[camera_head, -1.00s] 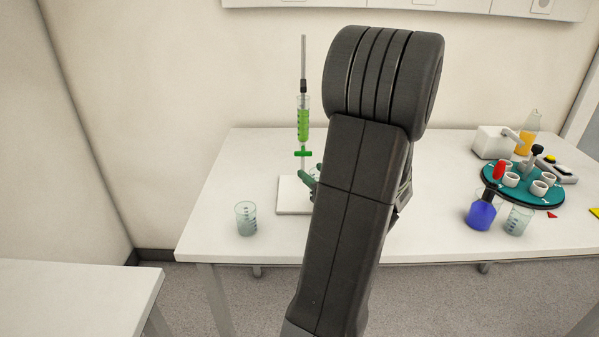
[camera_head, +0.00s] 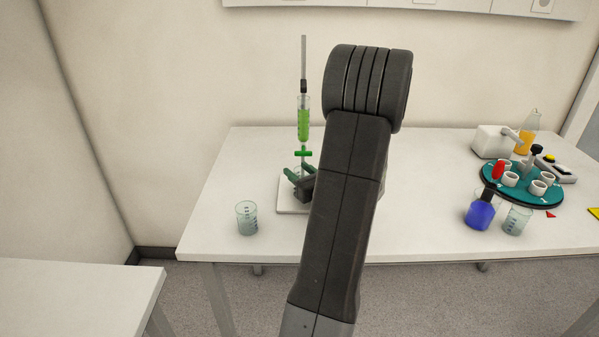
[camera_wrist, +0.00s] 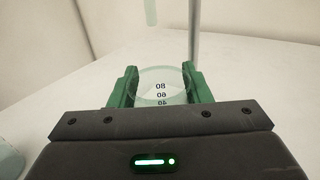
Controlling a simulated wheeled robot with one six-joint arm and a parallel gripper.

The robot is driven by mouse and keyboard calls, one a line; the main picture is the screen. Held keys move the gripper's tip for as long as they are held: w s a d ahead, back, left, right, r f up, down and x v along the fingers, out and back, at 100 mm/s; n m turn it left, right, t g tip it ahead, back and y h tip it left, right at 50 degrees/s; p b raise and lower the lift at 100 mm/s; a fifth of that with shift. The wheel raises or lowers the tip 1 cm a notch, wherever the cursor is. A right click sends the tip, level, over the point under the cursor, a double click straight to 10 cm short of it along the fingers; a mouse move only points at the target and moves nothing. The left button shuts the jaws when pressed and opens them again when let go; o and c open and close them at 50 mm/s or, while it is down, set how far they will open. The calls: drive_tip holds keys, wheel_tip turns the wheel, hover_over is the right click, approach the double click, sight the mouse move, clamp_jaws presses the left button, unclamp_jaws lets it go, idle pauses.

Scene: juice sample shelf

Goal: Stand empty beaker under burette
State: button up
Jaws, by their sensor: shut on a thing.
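My gripper (camera_head: 296,176) has green fingers and is at the burette stand's white base (camera_head: 292,208) in the head view. In the wrist view my gripper (camera_wrist: 163,88) is shut on a clear empty beaker (camera_wrist: 163,84) with printed marks 80, 60 and 40. In the head view the beaker (camera_head: 303,170) is mostly hidden by the fingers. The burette (camera_head: 303,120), filled with green liquid and fitted with a green stopcock (camera_head: 303,153), is upright just above the beaker. In the wrist view the burette's lower end (camera_wrist: 150,12) and the stand's rod (camera_wrist: 195,40) show behind the beaker.
Another clear beaker (camera_head: 246,218) stands left of the stand, near the table's front edge. To the right are a blue flask (camera_head: 480,214), a beaker (camera_head: 517,221), a teal round rack (camera_head: 515,192) with white cups, and an orange-filled flask (camera_head: 525,143). My arm hides the table's middle.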

drive_tip(key=shift+f, duration=0.2)
drive_tip(key=o, duration=1.1)
drive_tip(key=shift+c, duration=0.2)
drive_tip(key=shift+r, duration=0.2)
drive_tip(key=shift+s+d, duration=0.15)
drive_tip(key=shift+d, duration=0.05)
drive_tip(key=b+v, duration=0.1)
drive_tip(key=v, duration=1)
drive_tip(key=shift+s+d, duration=0.1)
drive_tip(key=shift+s, duration=0.15)
